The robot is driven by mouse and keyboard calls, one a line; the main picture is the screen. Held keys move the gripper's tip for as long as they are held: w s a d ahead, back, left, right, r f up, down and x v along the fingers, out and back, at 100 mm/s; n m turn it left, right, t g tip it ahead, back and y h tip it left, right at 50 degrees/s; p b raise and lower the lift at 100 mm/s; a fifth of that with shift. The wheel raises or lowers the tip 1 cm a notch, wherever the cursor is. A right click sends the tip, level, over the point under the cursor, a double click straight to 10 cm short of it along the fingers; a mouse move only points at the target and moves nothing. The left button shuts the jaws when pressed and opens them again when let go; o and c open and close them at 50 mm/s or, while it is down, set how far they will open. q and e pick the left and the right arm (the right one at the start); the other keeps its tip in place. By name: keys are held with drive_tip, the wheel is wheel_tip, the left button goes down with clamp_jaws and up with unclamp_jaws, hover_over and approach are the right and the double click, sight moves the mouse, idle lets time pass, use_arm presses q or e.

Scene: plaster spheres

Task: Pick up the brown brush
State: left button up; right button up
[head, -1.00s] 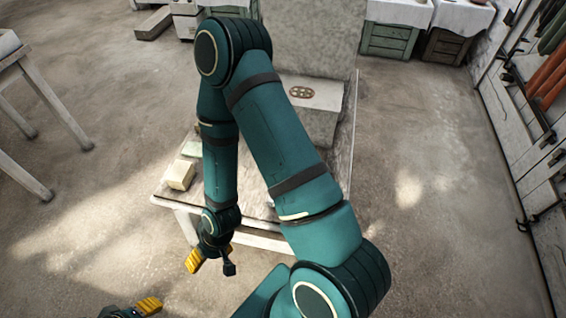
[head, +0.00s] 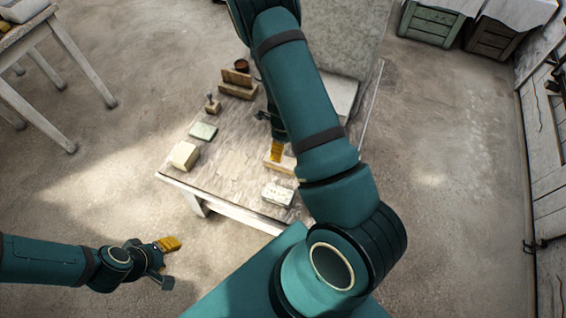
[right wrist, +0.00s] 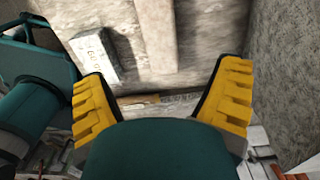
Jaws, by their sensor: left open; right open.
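A thin brown item (right wrist: 140,99), perhaps the brown brush, shows between my right fingers in the right wrist view, partly hidden by my gripper's body. I cannot tell it surely as a brush, and I cannot pick it out in the head view. My right gripper (right wrist: 160,77) is open, with its yellow fingers spread and nothing gripped. In the head view it hangs over the worktable (head: 225,165), partly hidden by my arm. My left gripper (head: 168,262) is open and empty, over the floor left of the table's front edge.
A cream block (head: 185,155), a pale green block (head: 204,131), a knobbed tool (head: 212,103) and a wooden holder (head: 237,85) stand on the table's left side. A pale printed block (head: 278,195) lies near the front. A large grey slab (head: 345,35) rises at the back.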

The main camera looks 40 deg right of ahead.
sight(283, 161)
wheel_tip(283, 161, down, 8)
drive_tip(key=shift+r+b, duration=0.25)
drive_tip(key=shift+b, duration=0.7)
wheel_tip(283, 161, down, 5)
drive_tip(key=shift+r+b, duration=0.1)
drive_tip(key=shift+b, duration=0.65)
drive_tip(key=shift+r, duration=0.1)
drive_tip(key=c, duration=1.3)
